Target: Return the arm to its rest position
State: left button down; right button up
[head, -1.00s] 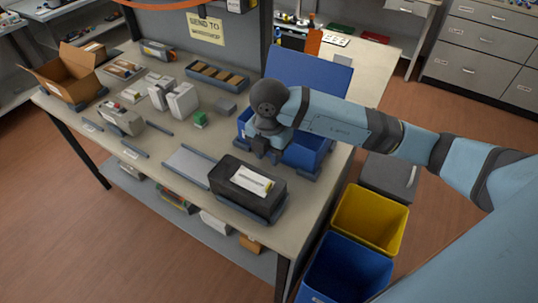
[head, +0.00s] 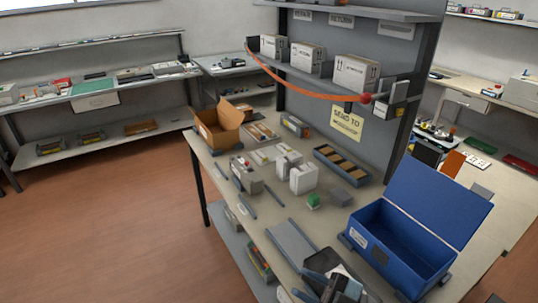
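My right gripper (head: 343,287) shows at the bottom edge, low right of centre, partly cut off by the frame. It overlaps the black box (head: 327,261) in the picture, and I cannot tell whether they touch. Its fingers are too small and dark to show whether they are open or shut. The rest of the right arm is mostly out of view. My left gripper is not in view.
A blue box (head: 373,258) with its lid up stands at the bench's right end. A cardboard box (head: 218,127), white cartridges (head: 303,178) and a compartment tray (head: 342,165) stand on the bench. A shelf (head: 353,10) with an orange cord (head: 300,90) rises behind.

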jog(key=d+f+m+t+h, duration=0.85)
jog(key=f+m+h, duration=0.35)
jog(key=m+h, duration=0.15)
jog(key=s+d+f+m+g+h, duration=0.1)
jog(key=s+d+f+g, duration=0.1)
jog(key=s+f, duration=0.3)
jog(key=s+d+f+m+g+h+p, duration=0.1)
jog(key=s+d+f+m+g+h, duration=0.1)
jog(key=s+f, duration=0.3)
jog(key=shift+f+g, duration=0.5)
jog(key=shift+g, duration=0.35)
